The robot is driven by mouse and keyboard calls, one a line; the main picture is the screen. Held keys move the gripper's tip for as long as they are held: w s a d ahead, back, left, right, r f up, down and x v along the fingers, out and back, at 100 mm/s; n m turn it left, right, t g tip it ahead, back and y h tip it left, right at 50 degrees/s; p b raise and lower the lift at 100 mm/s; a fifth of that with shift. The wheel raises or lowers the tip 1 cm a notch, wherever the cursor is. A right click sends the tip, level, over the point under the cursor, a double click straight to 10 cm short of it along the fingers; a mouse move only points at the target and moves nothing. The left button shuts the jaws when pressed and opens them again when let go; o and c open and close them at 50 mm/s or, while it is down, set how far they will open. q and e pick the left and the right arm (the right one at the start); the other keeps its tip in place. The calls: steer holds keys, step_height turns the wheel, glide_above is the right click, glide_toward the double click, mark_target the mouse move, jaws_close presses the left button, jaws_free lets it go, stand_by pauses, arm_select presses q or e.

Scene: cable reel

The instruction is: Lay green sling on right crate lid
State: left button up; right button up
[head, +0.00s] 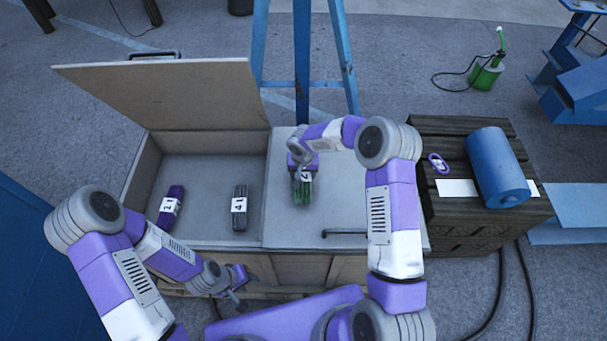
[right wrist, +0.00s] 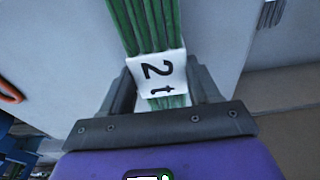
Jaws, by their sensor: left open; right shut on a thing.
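The green sling (head: 303,193), a folded bundle with a white "2 t" label, is in my right gripper (head: 303,177) above the right crate lid (head: 285,228). In the right wrist view the fingers (right wrist: 164,90) are shut around the sling's label (right wrist: 158,72), and green strands (right wrist: 145,25) extend beyond it. I cannot tell whether the sling touches the lid. The right lid is closed and flat, with a dark handle (head: 345,233) near its front edge. My left gripper (head: 236,284) is open and empty, low in front of the crate.
The left lid (head: 165,90) stands raised. The open left compartment holds a purple sling (head: 171,208) and a dark grey sling (head: 239,208).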

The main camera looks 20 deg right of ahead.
mark_target(303, 179)
steer(key=shift+w+f, duration=0.15)
steer(key=shift+f, duration=0.4)
steer(key=o, duration=1.4)
steer(key=shift+f, duration=0.15)
steer(key=shift+o, duration=0.2)
steer(key=shift+r, duration=0.5)
step_height(303, 179, up, 11)
steer(key=s+p, duration=0.1)
steer(key=s, duration=0.1)
steer(key=shift+a+r, duration=0.15)
steer(key=shift+a, duration=0.1)
